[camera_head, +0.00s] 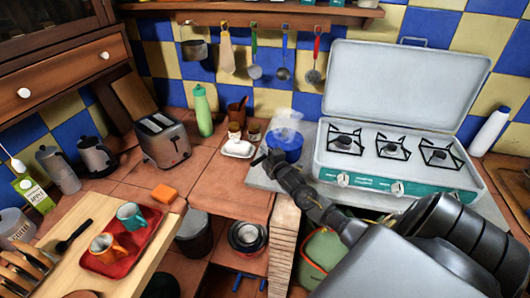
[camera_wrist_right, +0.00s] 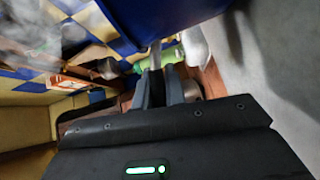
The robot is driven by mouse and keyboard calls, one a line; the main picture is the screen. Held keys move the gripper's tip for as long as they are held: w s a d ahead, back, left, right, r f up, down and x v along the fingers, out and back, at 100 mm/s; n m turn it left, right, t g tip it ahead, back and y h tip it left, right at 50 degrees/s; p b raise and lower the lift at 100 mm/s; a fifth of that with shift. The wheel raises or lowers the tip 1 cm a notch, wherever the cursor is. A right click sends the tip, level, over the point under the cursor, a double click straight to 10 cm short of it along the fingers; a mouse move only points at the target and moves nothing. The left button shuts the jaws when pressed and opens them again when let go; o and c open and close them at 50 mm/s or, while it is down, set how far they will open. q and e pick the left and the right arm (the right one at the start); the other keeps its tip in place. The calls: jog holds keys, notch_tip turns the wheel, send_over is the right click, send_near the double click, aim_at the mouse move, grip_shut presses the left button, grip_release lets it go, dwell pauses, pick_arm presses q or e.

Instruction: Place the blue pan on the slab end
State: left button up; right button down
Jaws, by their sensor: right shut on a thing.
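The blue pan (camera_head: 288,143) is at the left end of the grey slab (camera_head: 262,178), left of the stove, in the head view. A pale translucent haze shows above it. The pan's blue side (camera_wrist_right: 165,18) fills the top of the right wrist view. My right gripper (camera_head: 266,158) is at the pan's front left side. In the wrist view its fingers (camera_wrist_right: 163,85) are shut around a narrow pale part, likely the pan's handle. Whether the pan's base touches the slab cannot be told; my arm covers part of the slab. My left gripper is not in view.
The open-lidded stove (camera_head: 400,160) stands right of the pan. A white tray (camera_head: 238,149) with small jars lies left of it. A green bottle (camera_head: 202,110) and a toaster (camera_head: 163,138) stand further left. Utensils hang on the wall behind.

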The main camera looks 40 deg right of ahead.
dwell(0.3)
jog(key=c, duration=1.5)
grip_release()
jog(key=shift+a, duration=0.1)
jog(key=shift+o, duration=0.2)
jog(key=b+v, duration=0.2)
jog(key=v, duration=1)
jog(key=shift+r, duration=0.1)
